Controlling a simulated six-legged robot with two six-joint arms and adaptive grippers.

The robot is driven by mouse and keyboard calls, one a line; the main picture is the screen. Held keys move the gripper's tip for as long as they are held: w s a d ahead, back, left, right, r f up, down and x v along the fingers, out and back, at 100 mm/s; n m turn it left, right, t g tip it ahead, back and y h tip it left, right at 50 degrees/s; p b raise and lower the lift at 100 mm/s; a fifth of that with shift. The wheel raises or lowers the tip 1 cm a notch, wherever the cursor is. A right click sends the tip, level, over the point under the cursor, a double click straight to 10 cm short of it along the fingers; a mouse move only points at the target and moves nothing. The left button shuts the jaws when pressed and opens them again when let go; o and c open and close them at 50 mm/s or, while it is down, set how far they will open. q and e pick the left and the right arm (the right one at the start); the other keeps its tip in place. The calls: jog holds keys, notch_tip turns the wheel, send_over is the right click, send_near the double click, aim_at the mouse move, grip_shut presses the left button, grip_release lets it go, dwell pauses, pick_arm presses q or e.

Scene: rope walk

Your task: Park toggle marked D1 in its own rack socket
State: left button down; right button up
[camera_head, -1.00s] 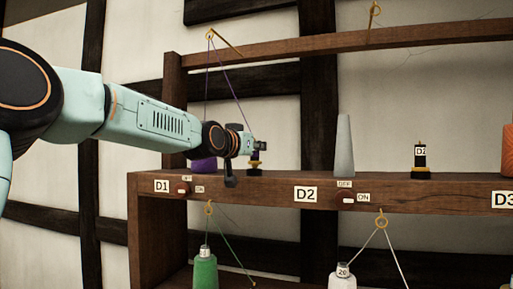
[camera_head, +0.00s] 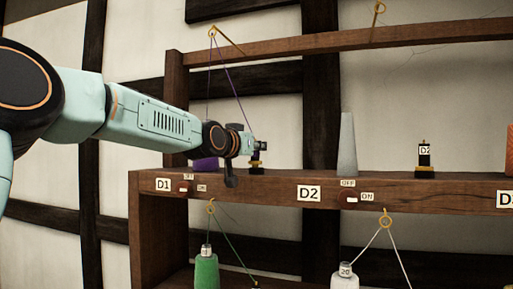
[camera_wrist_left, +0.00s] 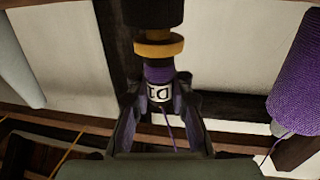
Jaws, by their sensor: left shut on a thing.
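My left gripper (camera_head: 258,152) is shut on the toggle marked D1 (camera_wrist_left: 158,92), just above the rack shelf, behind the D1 and D2 plates. In the left wrist view the toggle has an upside-down white D1 label, a purple band and a purple cord trailing from it. A yellow collar (camera_wrist_left: 158,46) and a dark part lie beyond it, in line with the toggle. In the head view a dark base with a yellow collar (camera_head: 257,169) stands on the shelf directly under the fingers. I cannot tell whether the toggle is fully seated. My right gripper is not in view.
A purple spool (camera_head: 205,164) stands left of the gripper, partly behind my wrist. A grey cone (camera_head: 347,145) and the D2 toggle (camera_head: 424,154) in its socket stand to the right. The purple cord runs up to a hook (camera_head: 212,32).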

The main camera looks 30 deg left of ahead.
pick_arm(q)
jog(key=shift+d+f, duration=0.2)
jog(key=shift+d, duration=0.1)
jog(key=shift+b, duration=0.3)
jog(key=shift+f, duration=0.15)
jog(key=shift+a+f, duration=0.1)
jog(key=shift+a, duration=0.1)
jog(key=c, duration=1.6)
grip_release()
jog(key=shift+o, duration=0.6)
jog(key=shift+d, duration=0.15)
